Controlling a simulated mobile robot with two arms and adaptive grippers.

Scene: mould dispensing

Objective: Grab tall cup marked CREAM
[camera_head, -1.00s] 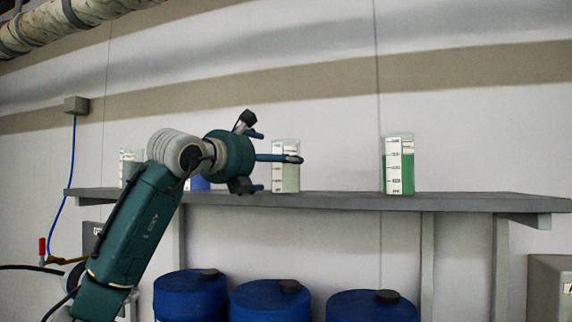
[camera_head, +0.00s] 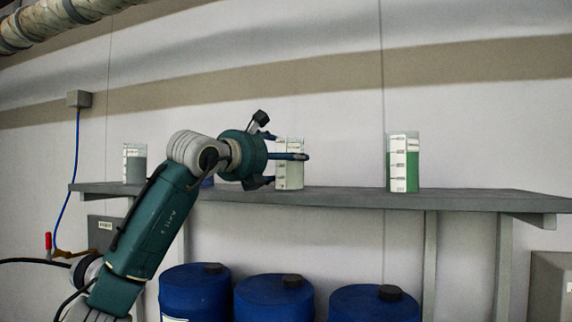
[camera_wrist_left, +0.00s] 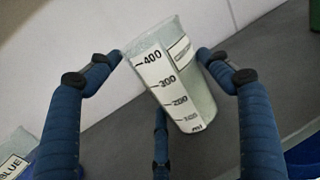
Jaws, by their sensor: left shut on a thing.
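A tall clear cup with pale, cream-grey contents (camera_head: 291,178) stands at the shelf, partly hidden by my left gripper (camera_head: 290,157). In the left wrist view the cup (camera_wrist_left: 172,80) looks tilted and carries a white scale and a second label too blurred to read. My left gripper (camera_wrist_left: 162,52) has its fingers on both sides of the cup, shut on it near the upper part. A third finger shows low behind the cup. The cup's base appears at shelf height; I cannot tell whether it is lifted. My right gripper is not in view.
The grey shelf (camera_head: 350,199) also holds a green cup (camera_head: 412,170) to the right and a grey cup (camera_head: 135,165) at the far left. A cup labelled BLUE (camera_wrist_left: 14,165) is close on the left. Blue drums (camera_head: 273,302) stand below. The shelf is clear between cream and green cups.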

